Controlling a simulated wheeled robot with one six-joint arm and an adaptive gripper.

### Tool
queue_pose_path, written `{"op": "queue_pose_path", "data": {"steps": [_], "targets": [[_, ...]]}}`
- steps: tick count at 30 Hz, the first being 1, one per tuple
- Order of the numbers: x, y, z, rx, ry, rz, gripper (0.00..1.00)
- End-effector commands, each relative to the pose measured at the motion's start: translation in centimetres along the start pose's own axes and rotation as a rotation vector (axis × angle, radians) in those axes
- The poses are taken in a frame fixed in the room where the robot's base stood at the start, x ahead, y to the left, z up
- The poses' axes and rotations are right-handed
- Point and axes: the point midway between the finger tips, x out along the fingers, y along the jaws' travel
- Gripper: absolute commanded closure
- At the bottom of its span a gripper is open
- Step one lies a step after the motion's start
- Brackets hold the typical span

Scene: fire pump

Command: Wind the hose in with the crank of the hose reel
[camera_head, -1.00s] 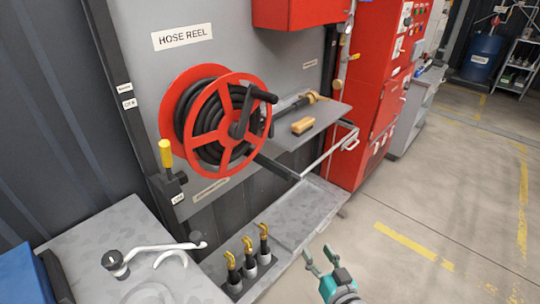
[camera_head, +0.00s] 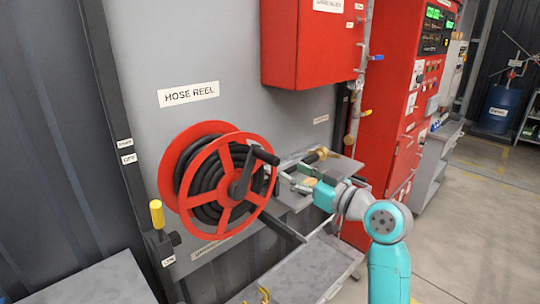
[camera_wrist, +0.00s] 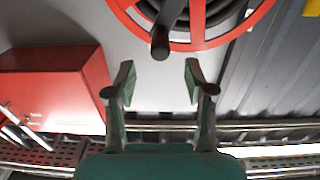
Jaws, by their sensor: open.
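The red hose reel (camera_head: 216,188) is mounted on the grey panel under the "HOSE REEL" label, with black hose (camera_head: 205,190) wound on it. Its black crank (camera_head: 243,178) has a handle (camera_head: 263,155) that points out from the reel. My gripper (camera_head: 287,177) is open and empty, just right of the crank handle and a little lower in the head view. In the wrist view my gripper (camera_wrist: 160,82) shows its two fingers spread. The crank handle's round end (camera_wrist: 160,47) lies between and beyond the fingertips there, apart from them.
A shelf (camera_head: 300,198) behind my gripper holds a brass nozzle (camera_head: 322,154). A red box (camera_head: 310,45) hangs above right. A yellow-topped lever (camera_head: 156,214) stands left of the reel. A grey bench (camera_head: 310,270) lies below.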

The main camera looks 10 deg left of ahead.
Motion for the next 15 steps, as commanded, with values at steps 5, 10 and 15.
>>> {"op": "queue_pose_path", "data": {"steps": [5,10,15], "targets": [[0.7,-0.1,-0.9,-0.010,0.002,-0.015,0.46],[2.8,-0.2,-0.9,-0.010,0.002,-0.016,0.46],[5.9,-0.2,-0.9,-0.010,0.002,-0.015,0.46]]}}
